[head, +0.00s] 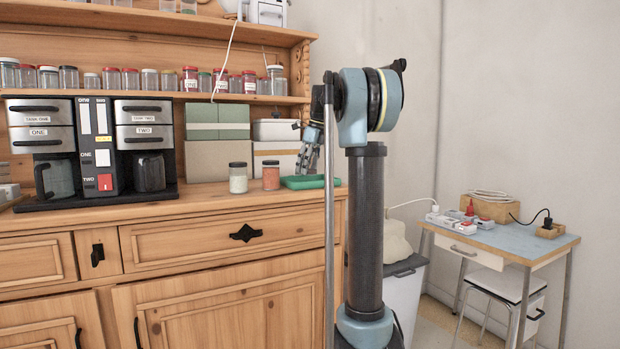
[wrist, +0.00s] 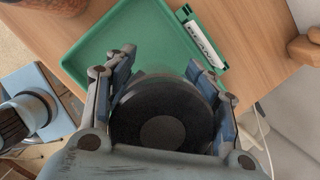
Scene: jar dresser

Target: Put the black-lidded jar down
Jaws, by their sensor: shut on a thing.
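The black-lidded jar (wrist: 162,112) fills the space between my fingers in the wrist view, seen from above by its round black lid. My gripper (wrist: 160,76) is shut on it, with a blue-padded finger on each side. It is at the near edge of the green tray (wrist: 92,58); I cannot tell whether its base touches anything. In the head view my gripper (head: 308,152) is low above the tray (head: 304,183), at the right end of the dresser top (head: 190,205). The held jar is not clearly visible there.
A white-filled jar (head: 238,180) and an orange-filled jar (head: 271,178) stand left of the tray. Boxes (head: 217,160) and a coffee machine (head: 92,150) are behind and further left. The tray's far part is bare, with a lettered label (wrist: 203,40) at its edge.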

